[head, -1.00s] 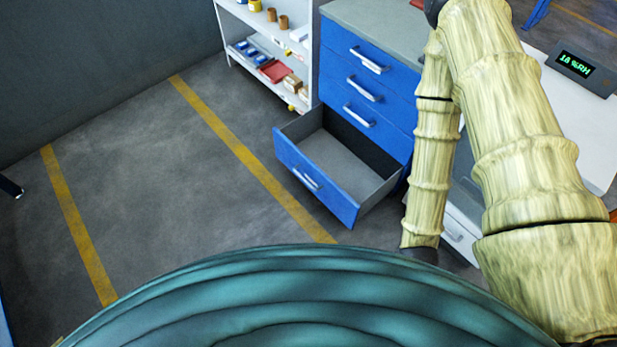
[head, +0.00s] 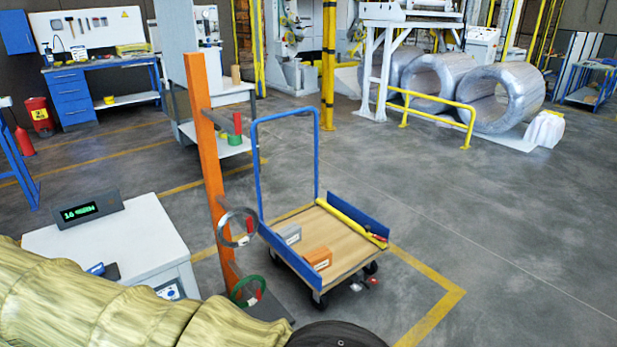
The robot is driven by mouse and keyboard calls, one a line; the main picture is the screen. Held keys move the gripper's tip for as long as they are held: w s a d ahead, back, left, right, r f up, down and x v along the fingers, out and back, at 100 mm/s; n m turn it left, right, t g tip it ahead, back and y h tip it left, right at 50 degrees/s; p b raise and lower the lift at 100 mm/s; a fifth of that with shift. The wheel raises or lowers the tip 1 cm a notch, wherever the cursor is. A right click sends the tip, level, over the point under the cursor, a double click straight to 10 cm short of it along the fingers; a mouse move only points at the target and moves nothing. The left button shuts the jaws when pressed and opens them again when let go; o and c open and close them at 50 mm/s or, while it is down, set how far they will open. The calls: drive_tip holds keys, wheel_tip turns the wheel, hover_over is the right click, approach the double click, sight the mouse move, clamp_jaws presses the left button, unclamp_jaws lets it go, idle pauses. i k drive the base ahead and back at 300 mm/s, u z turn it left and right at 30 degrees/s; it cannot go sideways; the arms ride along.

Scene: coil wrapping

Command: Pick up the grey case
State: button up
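A small grey box (head: 291,234), which looks like the grey case, lies on the wooden deck of a blue-framed trolley (head: 340,272) in the head view. It sits near the deck's left side, behind an orange box (head: 318,258). My pale, bamboo-textured arm crosses the lower left corner of the picture. My gripper's fingers are not in view, so its state does not show.
A yellow bar (head: 350,223) lies along the trolley's right side. An orange post (head: 205,150) with hanging rings stands left of the trolley. A white cabinet (head: 120,245) with a display is further left. Open floor lies right of the trolley; large wrapped coils (head: 500,98) stand behind.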

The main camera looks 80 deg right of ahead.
sight(291, 234)
drive_tip(key=z, duration=2.85)
drive_tip(key=k, duration=0.55)
drive_tip(key=z, duration=1)
drive_tip(key=i, duration=1.4)
drive_tip(key=u, duration=0.6)
drive_tip(key=i, duration=0.9)
drive_tip(key=u, duration=1.65)
drive_tip(key=i, duration=1.3)
drive_tip(key=u, duration=0.15)
